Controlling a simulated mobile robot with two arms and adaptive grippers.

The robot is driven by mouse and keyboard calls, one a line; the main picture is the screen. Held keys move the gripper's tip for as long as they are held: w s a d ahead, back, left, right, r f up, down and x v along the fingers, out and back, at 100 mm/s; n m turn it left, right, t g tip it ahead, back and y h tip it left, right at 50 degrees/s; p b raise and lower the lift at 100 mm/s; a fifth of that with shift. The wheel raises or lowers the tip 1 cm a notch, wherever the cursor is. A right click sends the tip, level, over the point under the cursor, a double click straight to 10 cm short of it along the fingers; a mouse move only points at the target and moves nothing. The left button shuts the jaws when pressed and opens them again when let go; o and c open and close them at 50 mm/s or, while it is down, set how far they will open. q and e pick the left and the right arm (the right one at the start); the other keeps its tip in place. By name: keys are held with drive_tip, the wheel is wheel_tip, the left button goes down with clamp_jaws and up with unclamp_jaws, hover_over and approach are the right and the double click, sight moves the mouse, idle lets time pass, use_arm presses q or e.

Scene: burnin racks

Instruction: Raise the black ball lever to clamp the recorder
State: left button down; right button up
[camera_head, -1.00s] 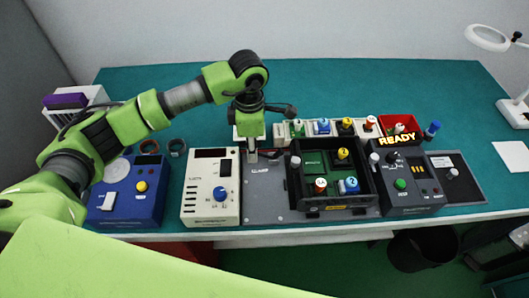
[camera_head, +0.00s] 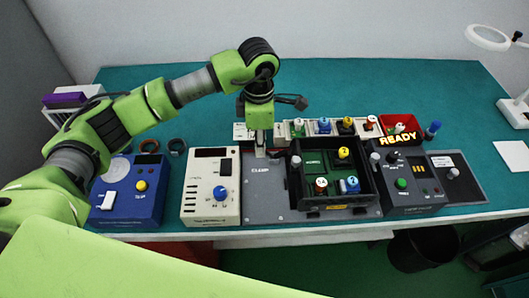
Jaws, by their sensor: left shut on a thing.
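The recorder (camera_head: 327,205) is a black open-topped box on a grey plate (camera_head: 265,205), with a green board and several coloured, numbered caps inside. My left gripper (camera_head: 261,153) points down at the back of this plate, left of the recorder and just behind the CLAMP label. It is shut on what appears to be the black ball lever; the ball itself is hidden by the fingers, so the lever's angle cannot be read. A grey round knob (camera_head: 295,161) stands at the recorder's left wall. My right gripper is out of view.
A cream meter (camera_head: 210,190) with a blue knob and a blue device (camera_head: 127,190) stand to the left. A dark unit (camera_head: 408,185) under a READY sign stands right of the recorder. A row of coloured caps and a red bin (camera_head: 398,122) lie behind.

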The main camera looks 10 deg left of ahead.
sight(276, 155)
use_arm(q)
drive_tip(key=shift+w+d+r, duration=0.2)
drive_tip(key=shift+d+r, duration=0.15)
drive_tip(key=shift+d, duration=0.4)
drive_tip(key=shift+d+b, duration=0.1)
drive_tip(key=shift+b, duration=0.2)
drive_tip(key=shift+w+d+r, duration=0.1)
drive_tip(key=shift+d, duration=0.3)
drive_tip(key=shift+w+d+b, duration=0.15)
drive_tip(key=shift+d+b, duration=0.3)
drive_tip(key=shift+d, duration=0.1)
drive_tip(key=shift+w+d+b, duration=0.15)
drive_tip(key=shift+d+b, duration=0.25)
drive_tip(key=shift+d, duration=0.1)
drive_tip(key=c, duration=2.9)
unclamp_jaws()
drive_tip(key=shift+a, duration=0.1)
drive_tip(key=o, duration=0.9)
drive_tip(key=shift+c, duration=0.2)
